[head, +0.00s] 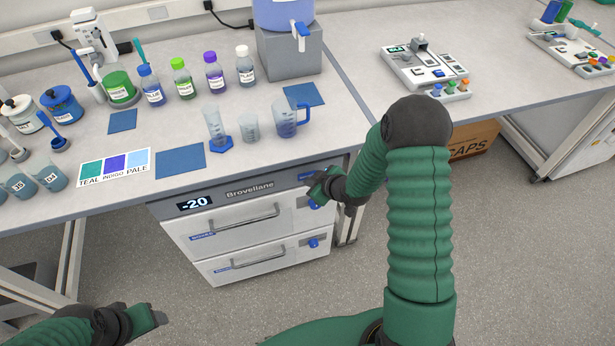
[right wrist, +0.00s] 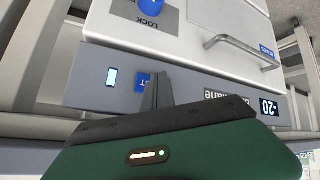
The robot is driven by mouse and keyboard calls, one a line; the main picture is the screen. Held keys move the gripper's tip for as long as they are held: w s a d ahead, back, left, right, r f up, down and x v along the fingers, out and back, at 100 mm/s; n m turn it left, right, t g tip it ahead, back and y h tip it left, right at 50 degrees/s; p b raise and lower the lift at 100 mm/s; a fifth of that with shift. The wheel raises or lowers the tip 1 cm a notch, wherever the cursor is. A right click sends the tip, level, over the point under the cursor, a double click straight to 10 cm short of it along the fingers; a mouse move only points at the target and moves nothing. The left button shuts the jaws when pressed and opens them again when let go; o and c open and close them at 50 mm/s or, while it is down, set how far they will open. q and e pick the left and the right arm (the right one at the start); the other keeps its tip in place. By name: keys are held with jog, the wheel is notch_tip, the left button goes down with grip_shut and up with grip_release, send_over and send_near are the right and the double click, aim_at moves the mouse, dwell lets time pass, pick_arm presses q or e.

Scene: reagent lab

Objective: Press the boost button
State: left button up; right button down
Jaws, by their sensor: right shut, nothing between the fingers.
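The blue boost button (right wrist: 143,80) sits on the grey front panel (right wrist: 190,95) of the under-bench freezer. In the right wrist view its label is partly hidden by my fingers, leaving "ST" readable. In the head view a bit of blue (head: 306,176) shows at the panel's right end, above my gripper. My right gripper (head: 315,184) is shut and empty, its fingertips (right wrist: 158,76) right at the button's edge in the wrist picture. Whether they touch it I cannot tell. My left gripper (head: 158,316) is low at the left, away from the freezer; its jaw state is unclear.
The freezer's display (head: 194,203) reads -20. Below are two drawers with bar handles (head: 243,217) and blue lock knobs (head: 313,243). The bench edge overhangs the panel. Beakers, a jug (head: 287,122) and bottles stand on the bench. The floor in front is clear.

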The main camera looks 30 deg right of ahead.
jog(key=shift+s, duration=0.1)
dwell(0.3)
jog(key=shift+s+a, duration=0.2)
jog(key=shift+s, duration=0.5)
jog(key=shift+s, duration=0.1)
jog(key=s, duration=0.2)
jog(key=s+a, duration=0.1)
jog(key=s, duration=0.1)
jog(key=shift+s, duration=0.3)
jog(key=shift+a, duration=0.1)
